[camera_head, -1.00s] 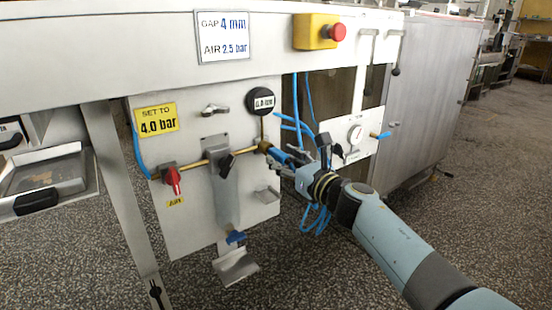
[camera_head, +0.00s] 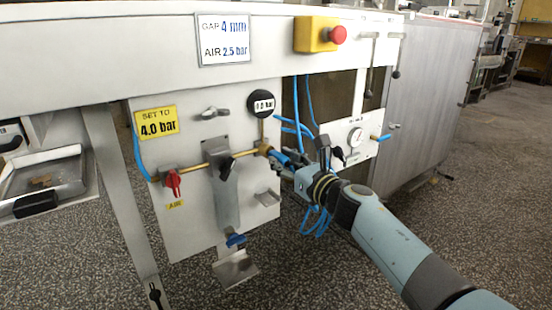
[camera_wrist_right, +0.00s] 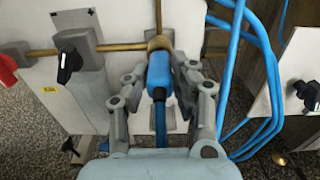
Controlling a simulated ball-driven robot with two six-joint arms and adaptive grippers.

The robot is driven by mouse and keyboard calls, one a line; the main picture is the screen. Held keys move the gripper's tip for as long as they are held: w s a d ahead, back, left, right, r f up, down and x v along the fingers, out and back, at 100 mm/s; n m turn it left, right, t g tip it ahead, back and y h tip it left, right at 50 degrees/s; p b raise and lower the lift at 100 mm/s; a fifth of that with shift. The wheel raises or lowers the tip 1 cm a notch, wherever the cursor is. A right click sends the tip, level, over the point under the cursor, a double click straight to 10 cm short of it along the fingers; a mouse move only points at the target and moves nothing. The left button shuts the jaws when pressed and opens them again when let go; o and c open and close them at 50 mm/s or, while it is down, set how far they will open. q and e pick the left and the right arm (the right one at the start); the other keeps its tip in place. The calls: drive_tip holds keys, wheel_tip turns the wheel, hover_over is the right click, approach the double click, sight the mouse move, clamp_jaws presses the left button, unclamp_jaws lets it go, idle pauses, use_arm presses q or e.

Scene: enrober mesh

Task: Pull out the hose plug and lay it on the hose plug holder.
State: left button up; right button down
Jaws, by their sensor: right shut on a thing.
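The blue hose plug (camera_wrist_right: 160,72) sits at the brass socket (camera_wrist_right: 158,43) at the right end of the brass pipe; plug and socket appear to touch. In the head view the plug (camera_head: 278,157) is partly hidden by my right gripper (camera_head: 288,164). My right gripper (camera_wrist_right: 162,78) is shut on the plug, one finger on each side in the wrist view. The plug's blue hose runs down toward my wrist. A small pale bracket (camera_head: 267,197) juts from the panel below the socket; it may be the hose plug holder. My left gripper is not in view.
The panel (camera_head: 180,225) carries a red valve handle (camera_head: 173,181), a black lever (camera_head: 226,168) and a round gauge (camera_head: 261,104). Loose blue hoses (camera_head: 318,220) hang right of the plug. A second panel (camera_head: 365,150) stands farther right. The floor below is open.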

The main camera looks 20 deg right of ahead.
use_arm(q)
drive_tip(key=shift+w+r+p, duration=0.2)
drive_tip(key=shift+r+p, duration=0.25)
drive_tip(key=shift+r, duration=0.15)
use_arm(e)
drive_tip(key=shift+v, duration=3)
